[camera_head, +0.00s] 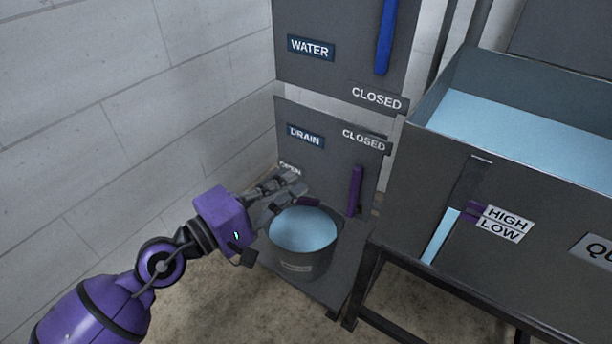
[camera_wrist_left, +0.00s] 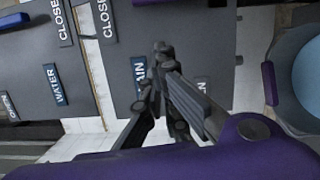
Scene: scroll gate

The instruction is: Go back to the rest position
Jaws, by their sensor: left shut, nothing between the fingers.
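My left gripper (camera_head: 292,184) reaches in from the lower left in the head view. It is shut and empty, just above the back left rim of the bucket and in front of the drain panel. In the left wrist view its fingers (camera_wrist_left: 163,52) meet in front of the "DRAIN" label. The purple drain lever (camera_head: 354,190) stands upright below the "CLOSED" label, to the right of the gripper and apart from it. It also shows in the left wrist view (camera_wrist_left: 269,83). My right gripper is not in view.
A dark bucket (camera_head: 297,264) of light blue water stands on a low platform. A grey tank (camera_head: 420,190) of water stands at right, with "HIGH" and "LOW" marks. The blue water lever (camera_head: 385,38) is upper right. A block wall (camera_head: 110,110) bounds the left.

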